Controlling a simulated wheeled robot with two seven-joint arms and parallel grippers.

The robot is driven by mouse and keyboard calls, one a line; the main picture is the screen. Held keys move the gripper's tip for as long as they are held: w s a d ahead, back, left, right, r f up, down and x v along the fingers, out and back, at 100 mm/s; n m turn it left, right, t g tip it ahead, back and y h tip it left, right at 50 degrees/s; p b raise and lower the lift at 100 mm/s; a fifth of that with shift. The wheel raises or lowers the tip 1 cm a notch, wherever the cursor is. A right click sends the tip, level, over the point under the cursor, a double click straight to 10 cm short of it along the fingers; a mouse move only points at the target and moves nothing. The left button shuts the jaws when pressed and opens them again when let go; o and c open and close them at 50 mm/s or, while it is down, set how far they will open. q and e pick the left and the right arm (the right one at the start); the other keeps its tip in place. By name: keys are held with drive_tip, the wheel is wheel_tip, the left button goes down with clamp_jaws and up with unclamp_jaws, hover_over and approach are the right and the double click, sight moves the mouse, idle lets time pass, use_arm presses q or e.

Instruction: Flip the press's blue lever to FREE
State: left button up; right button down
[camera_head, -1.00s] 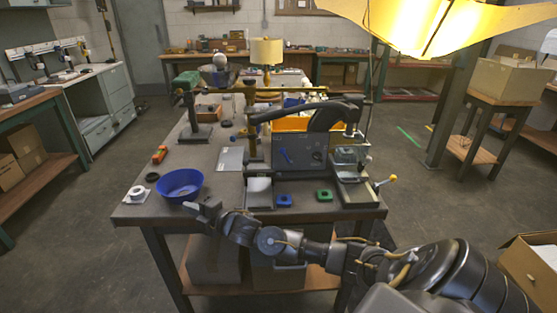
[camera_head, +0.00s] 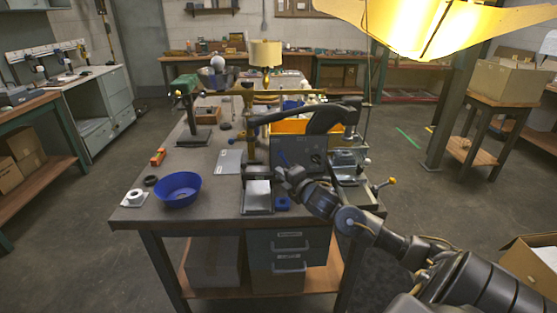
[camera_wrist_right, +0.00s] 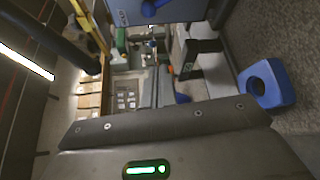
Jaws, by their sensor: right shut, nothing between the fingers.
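The press (camera_head: 310,150) stands on the workbench, with a dark grey front panel and a long black arm above. The blue lever (camera_wrist_right: 152,6) shows at the top edge of the right wrist view, on the panel beside small lettering I cannot read. My right gripper (camera_head: 284,177) is shut and empty, close in front of the panel's lower left part. In the wrist view the lever is beyond the gripper, with no contact visible. My left gripper is out of view.
A blue block (camera_head: 283,203) lies on the bench below the right gripper, beside a pale plate (camera_head: 257,196). A blue bowl (camera_head: 178,190) and white part (camera_head: 134,197) are at the left.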

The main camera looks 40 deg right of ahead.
sight(284, 160)
drive_tip(key=shift+w+d, duration=0.1)
